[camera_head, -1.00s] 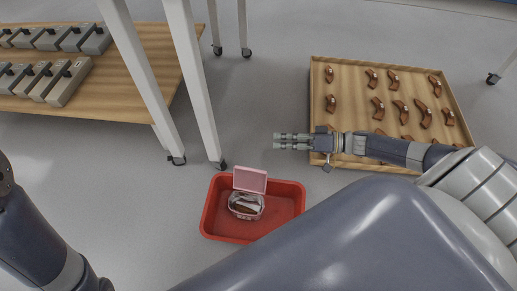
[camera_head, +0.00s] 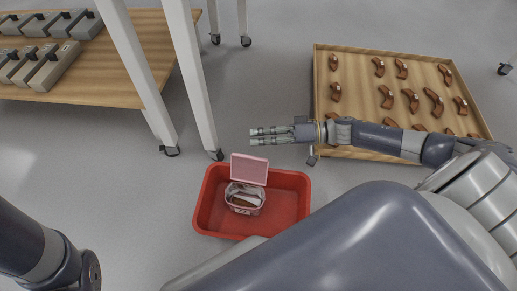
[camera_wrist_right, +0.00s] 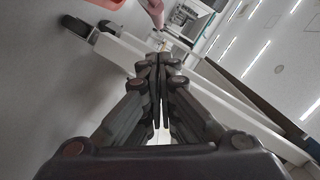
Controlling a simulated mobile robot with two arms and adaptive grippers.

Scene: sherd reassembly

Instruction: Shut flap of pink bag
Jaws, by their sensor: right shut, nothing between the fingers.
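The pink bag (camera_head: 244,198) is a small clear-sided box shape with a pink rim, standing in a red tray (camera_head: 283,207). Its pink flap (camera_head: 249,169) stands up, open, at the far side. Pale and brown pieces show inside the bag. My right gripper (camera_head: 251,137) is shut and empty, pointing left, beyond the raised flap in the picture and apart from it. In the right wrist view its fingers (camera_wrist_right: 160,64) are together. My left arm shows at the lower left, but its gripper is out of view.
White table legs (camera_head: 197,90) stand just left of the right gripper. A wooden table (camera_head: 120,88) with grey blocks is at upper left. A wooden tray (camera_head: 330,112) of brown sherds lies under my right forearm. Grey floor surrounds the red tray.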

